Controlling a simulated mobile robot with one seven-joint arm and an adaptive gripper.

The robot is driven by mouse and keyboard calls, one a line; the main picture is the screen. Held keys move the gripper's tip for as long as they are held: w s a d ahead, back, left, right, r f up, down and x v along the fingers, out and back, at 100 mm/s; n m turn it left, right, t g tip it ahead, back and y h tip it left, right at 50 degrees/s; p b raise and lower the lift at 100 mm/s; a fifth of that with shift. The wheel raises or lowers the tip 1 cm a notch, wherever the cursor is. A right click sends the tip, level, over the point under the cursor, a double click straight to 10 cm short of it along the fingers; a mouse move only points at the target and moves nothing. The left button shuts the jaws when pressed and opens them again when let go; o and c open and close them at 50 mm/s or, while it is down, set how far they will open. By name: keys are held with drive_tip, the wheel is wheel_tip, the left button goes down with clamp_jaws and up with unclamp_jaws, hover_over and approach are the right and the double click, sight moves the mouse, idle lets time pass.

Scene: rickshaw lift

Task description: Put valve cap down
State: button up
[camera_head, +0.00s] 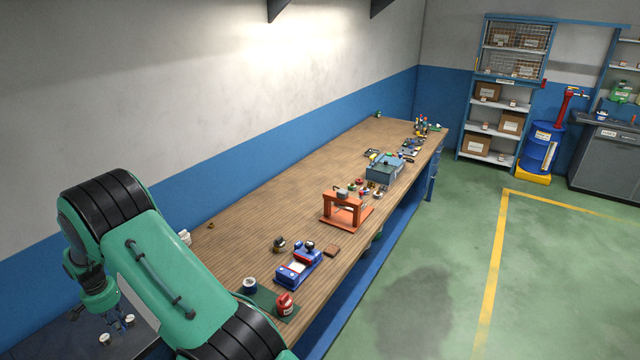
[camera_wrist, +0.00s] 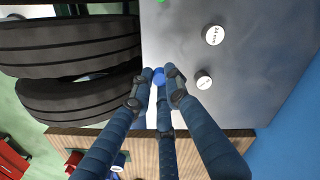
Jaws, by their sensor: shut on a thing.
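My gripper (camera_wrist: 160,82) has slim dark-blue fingers and points down over a grey metal top (camera_wrist: 245,100). Its fingertips are shut on a small blue cap (camera_wrist: 158,73), which looks like the valve cap. The fingers partly hide it, and I cannot tell whether it touches the metal top. In the head view my gripper (camera_head: 118,324) is at the lower left, above the dark top, and the cap cannot be made out there.
Two white-topped pieces, one marked 24 mm (camera_wrist: 213,35) and a smaller one (camera_wrist: 204,80), stand right of my fingers.

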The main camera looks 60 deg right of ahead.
drive_tip(key=d+m, duration=0.1)
drive_tip(key=d, duration=1.2)
drive_tip(key=m, duration=0.3)
hover_over(251, 273)
drive_tip(key=shift+a+f, duration=0.1)
drive_tip(key=shift+f, duration=0.25)
drive_tip(key=shift+f, duration=0.1)
drive_tip(key=shift+f, duration=3.05)
drive_tip(key=shift+f, duration=1.85)
drive_tip(key=shift+f, duration=0.2)
